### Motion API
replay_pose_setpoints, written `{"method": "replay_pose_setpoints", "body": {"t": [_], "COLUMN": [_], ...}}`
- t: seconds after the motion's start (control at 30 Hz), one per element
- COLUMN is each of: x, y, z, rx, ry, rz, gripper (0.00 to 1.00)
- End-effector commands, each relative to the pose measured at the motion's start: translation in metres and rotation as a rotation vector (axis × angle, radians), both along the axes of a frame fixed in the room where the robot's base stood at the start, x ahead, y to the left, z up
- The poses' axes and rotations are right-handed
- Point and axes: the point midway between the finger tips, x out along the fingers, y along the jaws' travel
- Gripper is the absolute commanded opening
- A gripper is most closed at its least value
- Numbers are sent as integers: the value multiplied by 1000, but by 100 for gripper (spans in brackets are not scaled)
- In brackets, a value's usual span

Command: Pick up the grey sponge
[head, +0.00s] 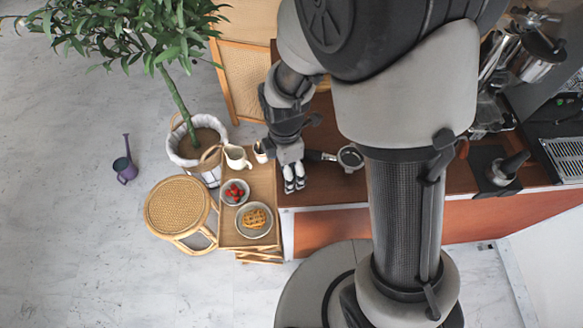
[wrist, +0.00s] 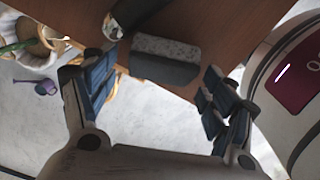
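The grey sponge (wrist: 166,58) is a small block with a speckled lighter band and a darker band. In the wrist view it lies on the brown counter near its edge, beyond and between my fingertips. My gripper (wrist: 160,78) is open, with its two blue-padded fingers spread to either side and nothing held between them. In the head view my gripper (head: 294,178) is over the left end of the counter, and I cannot make out the sponge there. Whether the fingers touch the sponge is not clear.
A portafilter (head: 350,158) lies just right of my gripper, its dark handle (wrist: 128,14) close to the sponge. Left of the counter stand a wooden tray table (head: 262,184) with white cups, strawberries and a waffle plate, a wicker stool (head: 177,206) and a potted plant (head: 203,140).

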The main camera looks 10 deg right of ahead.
Motion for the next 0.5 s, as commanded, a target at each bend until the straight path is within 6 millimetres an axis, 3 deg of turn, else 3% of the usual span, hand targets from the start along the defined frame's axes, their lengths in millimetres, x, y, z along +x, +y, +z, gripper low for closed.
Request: {"method": "replay_pose_setpoints", "body": {"t": [0.5], "x": [0], "y": [0], "z": [0], "rx": [0], "ry": [0], "rz": [0], "gripper": [41]}}
